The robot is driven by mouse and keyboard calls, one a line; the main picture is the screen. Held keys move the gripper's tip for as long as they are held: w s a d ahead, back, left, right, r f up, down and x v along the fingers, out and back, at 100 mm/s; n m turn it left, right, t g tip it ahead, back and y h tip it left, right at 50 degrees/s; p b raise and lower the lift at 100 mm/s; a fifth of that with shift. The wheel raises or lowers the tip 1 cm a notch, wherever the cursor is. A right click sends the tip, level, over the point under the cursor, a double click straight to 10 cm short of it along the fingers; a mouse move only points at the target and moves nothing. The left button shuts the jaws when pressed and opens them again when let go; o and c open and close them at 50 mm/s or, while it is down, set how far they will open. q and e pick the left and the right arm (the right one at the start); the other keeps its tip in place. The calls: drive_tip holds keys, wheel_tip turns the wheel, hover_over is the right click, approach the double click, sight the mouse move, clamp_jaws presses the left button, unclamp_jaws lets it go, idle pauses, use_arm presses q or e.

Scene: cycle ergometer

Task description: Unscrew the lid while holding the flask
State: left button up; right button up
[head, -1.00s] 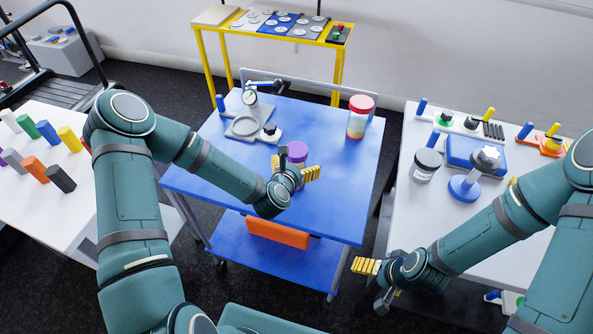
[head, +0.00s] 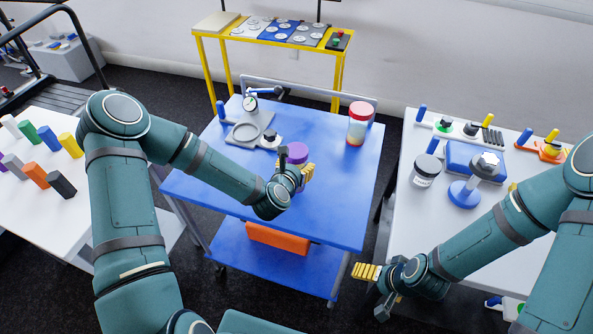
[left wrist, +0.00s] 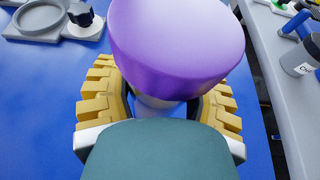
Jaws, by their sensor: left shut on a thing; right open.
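The flask has a purple lid (head: 297,152) and stands on the blue cart top (head: 330,205). In the left wrist view the purple lid (left wrist: 178,45) fills the upper middle, and a narrow strip of the pale flask body (left wrist: 158,107) shows below it. My left gripper (head: 300,177) is shut on the flask body just below the lid, with yellow ribbed fingers on both sides. Most of the flask body is hidden by the gripper. My right gripper (head: 372,290) is open and empty, low between the cart and the white table at right, well apart from the flask.
On the cart, a jar with a red lid (head: 357,123) stands behind right and a gauge stand (head: 249,128) behind left. The right table (head: 405,225) holds a labelled jar (head: 425,170) and a blue-based knob fixture (head: 464,193). The cart's front right is clear.

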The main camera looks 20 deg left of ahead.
sight(297, 150)
use_arm(q)
wheel_tip(297, 150, up, 8)
drive_tip(key=shift+f+p, duration=0.1)
drive_tip(key=shift+p, duration=0.45)
